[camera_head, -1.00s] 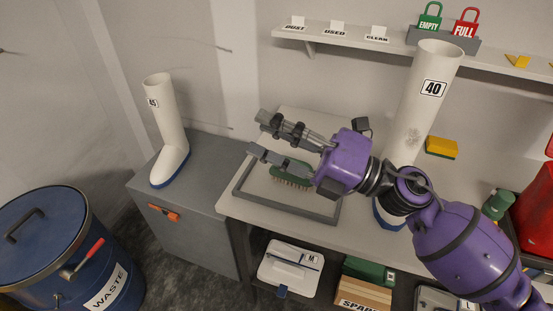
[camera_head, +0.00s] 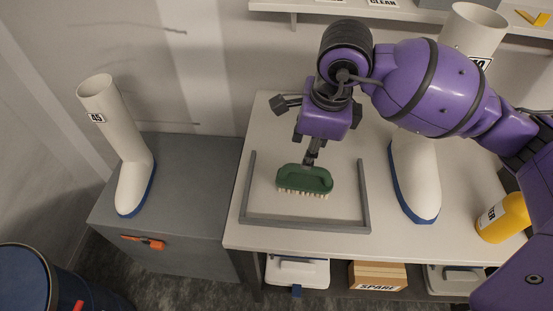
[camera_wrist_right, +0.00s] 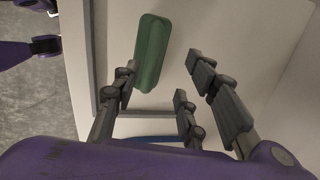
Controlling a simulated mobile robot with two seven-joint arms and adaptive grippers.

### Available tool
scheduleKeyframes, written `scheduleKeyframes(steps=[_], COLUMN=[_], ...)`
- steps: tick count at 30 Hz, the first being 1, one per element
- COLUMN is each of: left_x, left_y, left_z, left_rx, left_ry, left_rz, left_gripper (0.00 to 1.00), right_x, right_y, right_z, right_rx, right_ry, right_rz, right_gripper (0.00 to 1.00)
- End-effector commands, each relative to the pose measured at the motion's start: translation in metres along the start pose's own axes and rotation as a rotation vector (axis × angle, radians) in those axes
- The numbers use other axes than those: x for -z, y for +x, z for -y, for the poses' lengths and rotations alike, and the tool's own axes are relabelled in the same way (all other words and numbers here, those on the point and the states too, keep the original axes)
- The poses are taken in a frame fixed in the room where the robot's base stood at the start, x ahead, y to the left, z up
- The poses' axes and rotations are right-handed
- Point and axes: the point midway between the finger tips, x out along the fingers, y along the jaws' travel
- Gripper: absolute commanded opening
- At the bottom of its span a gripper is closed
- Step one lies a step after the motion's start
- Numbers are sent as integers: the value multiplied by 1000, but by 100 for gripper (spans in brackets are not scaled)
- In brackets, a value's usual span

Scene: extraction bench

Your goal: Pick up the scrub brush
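The scrub brush (camera_head: 303,180) has a green body and pale bristles facing down. It lies on the white bench top inside a grey low frame (camera_head: 300,226). My right gripper (camera_head: 311,156) points down just above and behind the brush in the head view. In the right wrist view its fingers (camera_wrist_right: 160,82) are spread apart, and the green brush (camera_wrist_right: 152,52) shows between them, nearer the left finger. Nothing is visibly gripped; whether a finger touches the brush I cannot tell.
A tall white boot (camera_head: 415,185) with a blue sole stands right of the frame, partly behind my arm. A yellow bottle (camera_head: 503,217) is further right. Another boot (camera_head: 128,165) stands on the grey cabinet (camera_head: 185,190) at left. Bench space inside the frame is clear around the brush.

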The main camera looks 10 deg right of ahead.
Motion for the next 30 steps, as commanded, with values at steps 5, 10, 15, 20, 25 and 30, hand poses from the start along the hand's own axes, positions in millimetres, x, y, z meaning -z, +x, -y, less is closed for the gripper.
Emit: scheduleKeyframes(steps=[5, 10, 15, 20, 25, 30], left_x=[-5, -22, -13, -8, -8, -8], left_y=[-2, -8, -8, -6, -6, -6], left_z=[-3, -4, -2, -2, -2, -2], left_rx=[-3, -1, 2, 1, 1, 0], left_ry=[-6, -14, -12, -11, -11, -10], left_rz=[9, 43, 29, 19, 19, 20], left_gripper=[40, 40, 40, 40, 40, 40], right_x=[7, 5, 0, 2, 2, 2], right_y=[16, 34, 59, 77, 80, 79], right_z=[-2, -4, -6, -6, -6, -6], right_rx=[-9, -11, -10, -9, -8, -9], right_ry=[0, -1, 0, -1, -1, -1], right_rz=[-28, -25, -24, -25, -24, -24], right_gripper=[39, 39, 39, 39, 39, 29])
